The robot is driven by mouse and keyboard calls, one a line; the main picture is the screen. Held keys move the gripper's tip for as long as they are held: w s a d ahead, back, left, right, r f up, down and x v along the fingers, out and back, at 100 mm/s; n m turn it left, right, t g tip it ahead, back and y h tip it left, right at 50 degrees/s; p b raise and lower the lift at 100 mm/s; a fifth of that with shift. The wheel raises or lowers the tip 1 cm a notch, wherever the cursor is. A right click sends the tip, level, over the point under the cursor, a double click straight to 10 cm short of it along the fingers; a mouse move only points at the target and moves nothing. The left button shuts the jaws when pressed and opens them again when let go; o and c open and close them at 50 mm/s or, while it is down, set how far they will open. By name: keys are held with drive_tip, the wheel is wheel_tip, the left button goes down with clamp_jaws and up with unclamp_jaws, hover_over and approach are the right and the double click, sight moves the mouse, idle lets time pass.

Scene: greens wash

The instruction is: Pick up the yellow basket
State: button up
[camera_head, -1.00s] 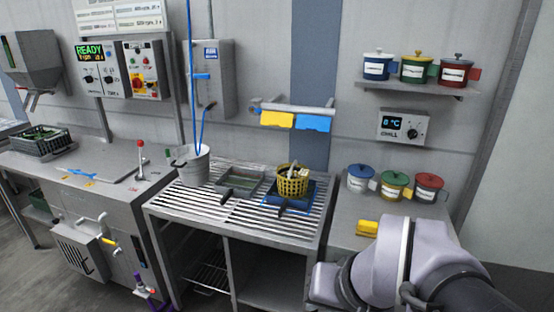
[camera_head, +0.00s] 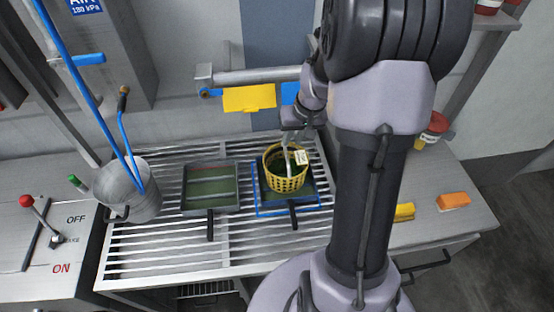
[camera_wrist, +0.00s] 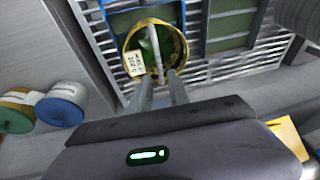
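The yellow basket (camera_head: 287,182) stands upright on the dark tray inside a blue outline on the slatted counter, with green leaves inside and a white tag on its rim. In the wrist view the basket (camera_wrist: 181,62) is just ahead of my fingertips, and a pale bar, apparently its handle, runs across its opening. My gripper (camera_wrist: 161,80) is open, with a gap between its two fingers near the basket's near rim and the bar's near end. In the head view my gripper (camera_head: 287,140) is above and behind the basket, partly hidden by my arm. Contact cannot be told.
A second dark tray (camera_head: 211,187) lies left of the basket. A metal bucket (camera_head: 132,190) with a blue hose stands farther left. A wall rail (camera_head: 255,76) with yellow and blue cloths is behind. Lidded pots (camera_wrist: 58,104) stand near my gripper's left in the wrist view.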

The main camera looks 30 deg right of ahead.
sight(286, 153)
drive_tip(key=b+x, duration=0.1)
drive_tip(key=x, duration=0.6)
drive_tip(key=shift+w+f+b, duration=0.15)
drive_tip(key=shift+f+b, duration=0.25)
drive_tip(key=b+x, duration=0.2)
drive_tip(key=x, duration=0.3)
drive_tip(key=shift+f, duration=0.2)
drive_tip(key=shift+r, duration=0.1)
clamp_jaws()
